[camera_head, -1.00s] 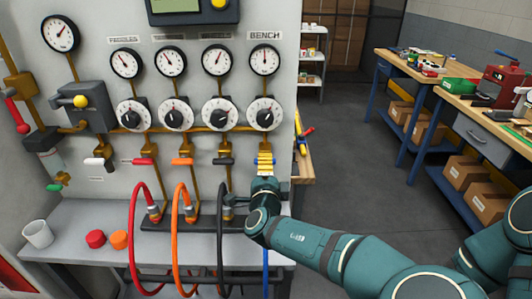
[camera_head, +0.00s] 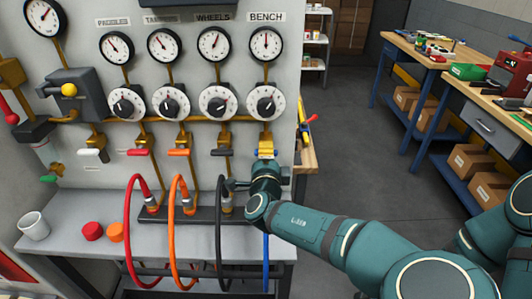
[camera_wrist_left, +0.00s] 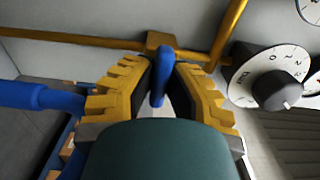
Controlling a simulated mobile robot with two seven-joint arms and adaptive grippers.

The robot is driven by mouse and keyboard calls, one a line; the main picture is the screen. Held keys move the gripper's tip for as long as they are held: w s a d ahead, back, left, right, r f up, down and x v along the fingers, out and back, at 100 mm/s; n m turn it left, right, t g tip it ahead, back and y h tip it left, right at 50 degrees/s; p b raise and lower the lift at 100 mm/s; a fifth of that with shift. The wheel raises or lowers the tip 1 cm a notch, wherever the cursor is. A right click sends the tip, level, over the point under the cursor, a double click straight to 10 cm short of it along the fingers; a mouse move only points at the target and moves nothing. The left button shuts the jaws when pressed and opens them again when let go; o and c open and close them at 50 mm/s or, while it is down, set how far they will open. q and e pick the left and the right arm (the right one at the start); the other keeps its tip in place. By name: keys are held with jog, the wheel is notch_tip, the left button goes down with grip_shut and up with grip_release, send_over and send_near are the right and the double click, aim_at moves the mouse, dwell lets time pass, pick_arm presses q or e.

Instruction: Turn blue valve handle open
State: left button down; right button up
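The blue valve handle (camera_wrist_left: 159,78) hangs below a brass pipe, under the BENCH gauge and dial. In the head view only a bit of its blue (camera_head: 266,145) shows at my left gripper (camera_head: 265,153). In the left wrist view the two yellow-ribbed fingers of my left gripper (camera_wrist_left: 163,85) stand on either side of the handle, which lies between their dark pads. A gap shows beside the handle's lower end; contact near the fingertips is hard to make out. My right gripper is in no view.
Red (camera_head: 137,153), orange (camera_head: 178,152) and black (camera_head: 221,152) handles sit in a row to the left. Red, orange, black and blue hoses loop below. A white cup (camera_head: 34,226) and red cap (camera_head: 92,231) stand on the grey shelf. Workbenches stand at right beyond clear floor.

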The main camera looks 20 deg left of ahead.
pick_arm(q)
jog(key=shift+n, duration=0.3)
jog(key=n, duration=0.3)
jog(key=shift+r+n, duration=0.1)
jog(key=shift+n, duration=0.2)
jog(key=n, duration=0.4)
jog(key=shift+b, duration=0.4)
jog(key=n+b, duration=0.1)
jog(key=n, duration=0.4)
jog(key=shift+w+a+n, duration=0.1)
jog(key=shift+n, duration=0.3)
jog(key=shift+n+b, duration=0.5)
jog(key=shift+n, duration=1.5)
jog(key=c, duration=1)
grip_release()
